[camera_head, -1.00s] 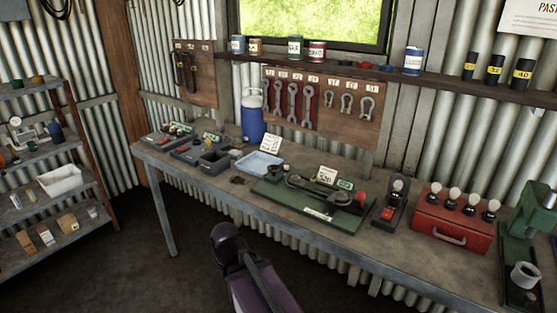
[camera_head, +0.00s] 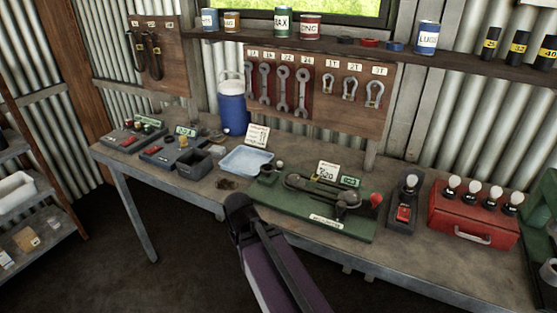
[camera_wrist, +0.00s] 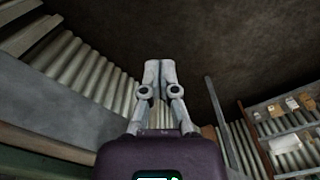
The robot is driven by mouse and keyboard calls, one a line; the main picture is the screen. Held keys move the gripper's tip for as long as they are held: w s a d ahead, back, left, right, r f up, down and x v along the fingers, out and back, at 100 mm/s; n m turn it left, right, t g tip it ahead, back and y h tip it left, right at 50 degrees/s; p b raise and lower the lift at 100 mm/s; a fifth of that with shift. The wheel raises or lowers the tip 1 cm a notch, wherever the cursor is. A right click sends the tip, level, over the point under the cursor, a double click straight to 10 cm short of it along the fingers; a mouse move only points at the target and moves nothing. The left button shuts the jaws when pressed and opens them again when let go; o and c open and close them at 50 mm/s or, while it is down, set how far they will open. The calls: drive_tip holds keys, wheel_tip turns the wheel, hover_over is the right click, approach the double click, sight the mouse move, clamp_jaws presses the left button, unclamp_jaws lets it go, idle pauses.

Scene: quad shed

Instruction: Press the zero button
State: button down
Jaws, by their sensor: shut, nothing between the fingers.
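No button can be read as the zero button at this size. On the workbench (camera_head: 195,193), a dark box with red and green buttons (camera_head: 136,134) stands at the far left. Beside it is a dark box with a red button (camera_head: 172,149). A green-based device (camera_head: 335,228) with a lever, a red knob and a small green display (camera_head: 350,181) lies near the middle. A dark unit with a red switch (camera_head: 404,213) stands right of it. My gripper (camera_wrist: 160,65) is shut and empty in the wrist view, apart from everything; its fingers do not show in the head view.
A blue tray (camera_head: 246,161), a blue jug (camera_head: 232,108) and a red bulb box (camera_head: 473,213) stand on the bench. Wrenches hang on a board (camera_head: 388,108) below a shelf of cans (camera_head: 426,38). Shelving (camera_head: 45,193) is at left. Dark floor is clear before the bench.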

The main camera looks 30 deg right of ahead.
drive_tip(key=shift+d, duration=0.3)
drive_tip(key=shift+d, duration=0.1)
